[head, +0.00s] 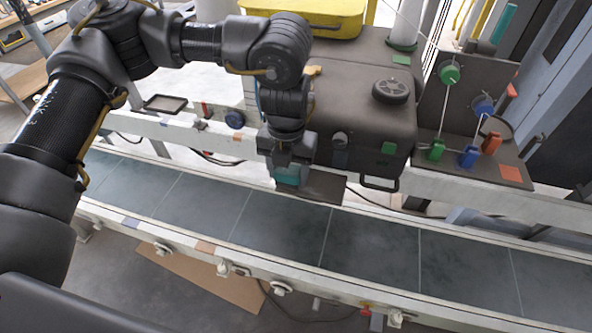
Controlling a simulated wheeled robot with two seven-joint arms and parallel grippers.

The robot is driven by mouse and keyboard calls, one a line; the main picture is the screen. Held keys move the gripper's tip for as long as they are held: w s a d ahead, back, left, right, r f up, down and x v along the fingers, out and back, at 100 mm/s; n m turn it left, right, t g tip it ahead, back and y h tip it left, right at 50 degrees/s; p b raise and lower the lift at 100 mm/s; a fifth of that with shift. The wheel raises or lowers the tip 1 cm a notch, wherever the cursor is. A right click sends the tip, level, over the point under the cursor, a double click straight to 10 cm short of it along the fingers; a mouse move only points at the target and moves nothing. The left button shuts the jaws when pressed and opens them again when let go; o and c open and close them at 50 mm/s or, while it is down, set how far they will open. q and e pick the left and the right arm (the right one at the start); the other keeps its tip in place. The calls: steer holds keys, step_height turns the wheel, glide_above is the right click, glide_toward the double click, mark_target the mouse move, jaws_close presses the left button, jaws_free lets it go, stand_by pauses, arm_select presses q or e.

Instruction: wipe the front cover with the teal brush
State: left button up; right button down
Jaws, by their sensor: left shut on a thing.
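My left gripper (288,160) comes down from the upper left and is shut on the teal brush (289,175). Only a small teal part of the brush shows below the fingers; its bristles cannot be made out. The brush is at the near side of the dark grey machine housing, above the back edge of the conveyor. The housing's front face (367,155), which seems to be the front cover, is partly hidden by my gripper. Whether the brush touches it I cannot tell. My right gripper is not in view.
A dark flat plate (325,188) sits beside the brush. The conveyor belt (375,245) is empty. A black knob (391,90) is on the housing top. Green and blue valves stand on a panel (455,110) at right. A yellow case (310,18) lies behind.

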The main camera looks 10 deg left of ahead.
arm_select(q)
steer(key=shift+a+r, duration=0.1)
steer(key=shift+a, duration=0.5)
steer(key=shift+d+r, duration=0.1)
steer(key=shift+r, duration=0.05)
step_height(320, 180, up, 6)
steer(key=p, duration=0.5)
steer(key=shift+r+p, duration=1.1)
steer(key=shift+r, duration=0.35)
